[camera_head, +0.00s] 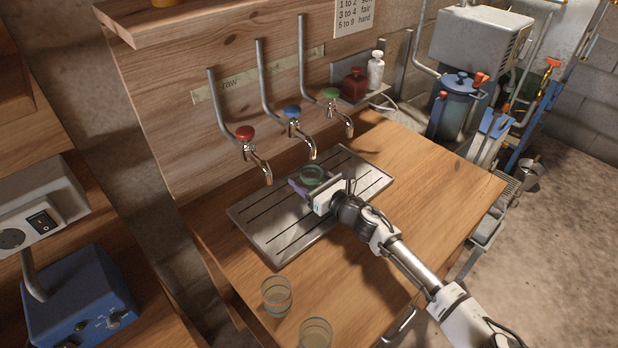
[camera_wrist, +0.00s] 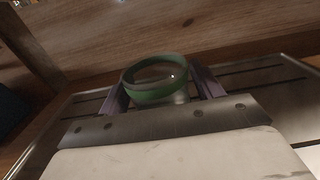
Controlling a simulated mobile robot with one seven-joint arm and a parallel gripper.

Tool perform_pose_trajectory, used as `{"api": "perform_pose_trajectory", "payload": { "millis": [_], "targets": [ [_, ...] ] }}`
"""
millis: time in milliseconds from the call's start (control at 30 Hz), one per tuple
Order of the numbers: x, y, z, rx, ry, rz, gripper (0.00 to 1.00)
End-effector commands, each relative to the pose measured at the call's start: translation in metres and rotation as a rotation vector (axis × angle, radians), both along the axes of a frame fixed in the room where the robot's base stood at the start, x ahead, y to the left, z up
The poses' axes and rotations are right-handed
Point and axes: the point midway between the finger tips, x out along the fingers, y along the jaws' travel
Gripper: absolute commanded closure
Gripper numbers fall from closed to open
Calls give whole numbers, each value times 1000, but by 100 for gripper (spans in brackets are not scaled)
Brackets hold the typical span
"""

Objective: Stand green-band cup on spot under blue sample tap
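The green-band cup (camera_head: 312,175) is a small clear cup with a green ring at its top. It is upright at the drip tray, just below the spout of the blue sample tap (camera_head: 292,112) in the head view. My gripper (camera_head: 308,184) reaches in low from the right, with one purple finger on each side of the cup. In the wrist view the cup (camera_wrist: 157,82) sits between the fingers (camera_wrist: 162,92); whether both touch it is unclear. The cup's base is hidden, so I cannot tell if it rests on the tray.
The slotted metal drip tray (camera_head: 262,222) lies on the wooden bench. A red tap (camera_head: 245,133) and a green tap (camera_head: 331,95) flank the blue one. Two clear cups (camera_head: 276,296) (camera_head: 315,333) stand at the front. Red (camera_head: 354,85) and white (camera_head: 375,70) bottles stand behind.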

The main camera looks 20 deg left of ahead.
Motion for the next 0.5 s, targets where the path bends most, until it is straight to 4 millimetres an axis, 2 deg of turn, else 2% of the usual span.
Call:
{"api": "perform_pose_trajectory", "payload": {
  "millis": [433, 500],
  "targets": [
    [0, 0, 7, 0, 0, 0, 29],
    [-4, -8, 1, -1, -2, -1, 29]
  ]
}}
